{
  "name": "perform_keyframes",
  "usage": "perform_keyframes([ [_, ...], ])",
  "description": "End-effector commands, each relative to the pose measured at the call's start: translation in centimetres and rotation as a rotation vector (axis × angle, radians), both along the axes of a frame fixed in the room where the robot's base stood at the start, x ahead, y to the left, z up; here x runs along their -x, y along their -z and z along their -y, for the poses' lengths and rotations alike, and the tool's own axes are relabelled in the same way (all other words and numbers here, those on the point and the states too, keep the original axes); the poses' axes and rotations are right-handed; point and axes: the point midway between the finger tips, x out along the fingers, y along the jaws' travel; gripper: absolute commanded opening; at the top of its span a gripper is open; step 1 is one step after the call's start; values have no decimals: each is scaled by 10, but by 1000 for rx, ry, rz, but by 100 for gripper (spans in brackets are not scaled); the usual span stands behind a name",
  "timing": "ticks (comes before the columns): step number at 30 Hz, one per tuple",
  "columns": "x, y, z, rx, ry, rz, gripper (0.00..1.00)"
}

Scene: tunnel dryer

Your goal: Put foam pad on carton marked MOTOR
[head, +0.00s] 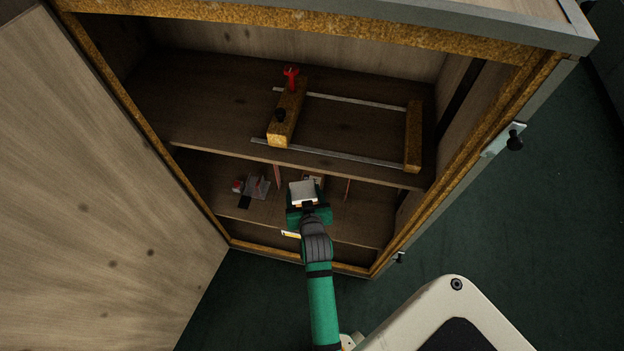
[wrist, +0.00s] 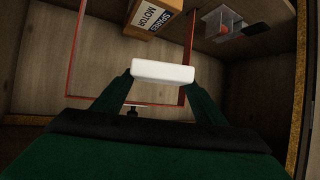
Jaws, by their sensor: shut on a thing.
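My gripper (head: 303,204) reaches into the lower compartment of a wooden cabinet. It is shut on a white foam pad (head: 303,190). The pad (wrist: 162,72) spans the gap between both fingers in the wrist view. The carton (wrist: 152,16) is brown, with a white label reading SPARES and MOTOR. It stands beyond the pad at the top of the wrist view, apart from it, and is cut off by the picture edge. In the head view the carton (head: 314,177) is mostly hidden behind the pad and gripper.
A thin red frame (wrist: 187,55) stands around the space by the carton. A grey holder (head: 258,187) with a red part and a black piece lies left of it. A wooden clamp frame (head: 290,110) lies on the shelf above. The cabinet door (head: 95,170) hangs open at left.

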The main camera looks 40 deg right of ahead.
Motion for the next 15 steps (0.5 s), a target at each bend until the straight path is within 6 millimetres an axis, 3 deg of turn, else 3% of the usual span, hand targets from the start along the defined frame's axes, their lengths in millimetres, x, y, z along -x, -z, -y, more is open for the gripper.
perform_keyframes([
  [12,-55,35,65,-2,4,2,44],
  [15,-64,54,76,-3,1,-1,44],
])
